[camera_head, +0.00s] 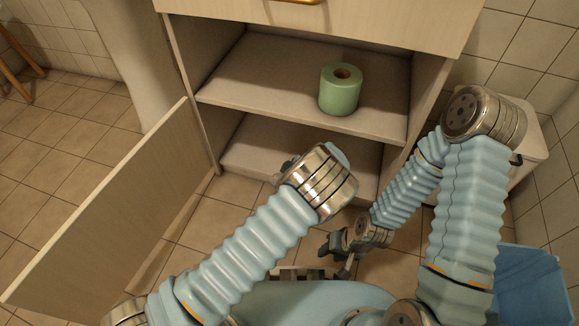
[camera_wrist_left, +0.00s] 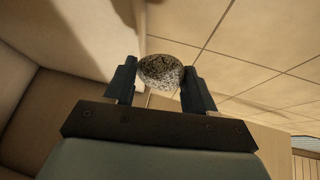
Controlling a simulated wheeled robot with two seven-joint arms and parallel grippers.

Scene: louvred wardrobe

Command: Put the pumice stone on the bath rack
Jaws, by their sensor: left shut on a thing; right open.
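The pumice stone (camera_wrist_left: 161,72) is a rounded, speckled grey lump in the left wrist view. It sits between the two dark fingers of my left gripper (camera_wrist_left: 160,84), which is shut on it. In the head view my left wrist is in front of the open cabinet, over its lower part; the fingers and stone are hidden there. My right gripper (camera_head: 341,252) is open and empty, low over the floor in front of the cabinet, at the end of the folded right arm. I cannot make out the bath rack with certainty in either view.
The cabinet's upper shelf (camera_head: 270,85) holds a green roll (camera_head: 340,93). Its door (camera_head: 110,210) stands open to the left. A blue bin (camera_head: 532,285) is at lower right. Wooden legs (camera_head: 18,60) show at far left. Tiled floor is clear beyond the door.

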